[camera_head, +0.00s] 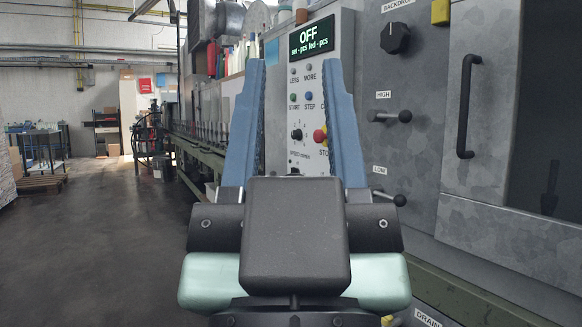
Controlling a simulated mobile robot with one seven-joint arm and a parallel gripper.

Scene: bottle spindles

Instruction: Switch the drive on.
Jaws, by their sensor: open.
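A light control panel (342,30) stands ahead with a dark display (311,40) that reads OFF in green. Below the display are small LESS (294,72) and MORE (309,68) buttons, a green START button (293,97) and a blue STEP button (309,97). A black knob (297,134) and a red stop button (320,135) sit lower. My gripper (292,80) is open and empty, its two blue fingers pointing at the panel and framing these controls. The right finger hides part of the panel's right side. No control labelled as the drive is legible.
A grey cabinet at right carries a BACKDROP knob (395,38), a HIGH lever (390,116), a LOW lever (389,197) and a door handle (466,106). A long machine line (205,120) with bottles runs back.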

